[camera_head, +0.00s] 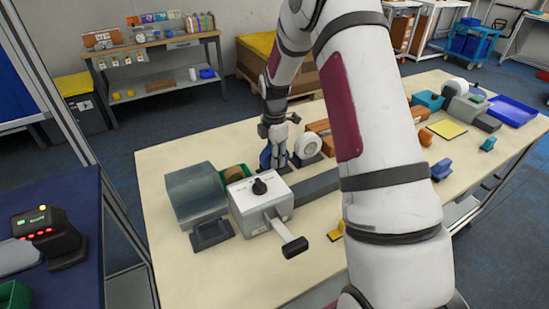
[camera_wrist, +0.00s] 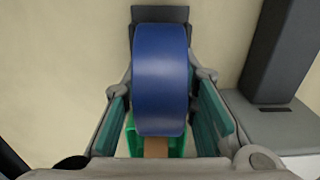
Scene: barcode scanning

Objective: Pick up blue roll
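The blue roll (camera_wrist: 160,80) stands on its edge in the wrist view, on a dark grey base (camera_wrist: 160,14) whose far end shows behind it. My gripper (camera_wrist: 162,100) is open, with one finger pad on each side of the roll. A gap shows between the roll and each pad, so it is not gripped. In the head view the roll (camera_head: 265,158) is a small blue patch, mostly hidden by my gripper (camera_head: 276,160), which points down over the table.
A green holder with a brown roll (camera_head: 236,172) sits close by. A white roll (camera_head: 307,147) stands to the right. A grey machine with a lever (camera_head: 262,199) and a grey cover (camera_head: 196,190) stand in front. The table's (camera_head: 190,280) front left is clear.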

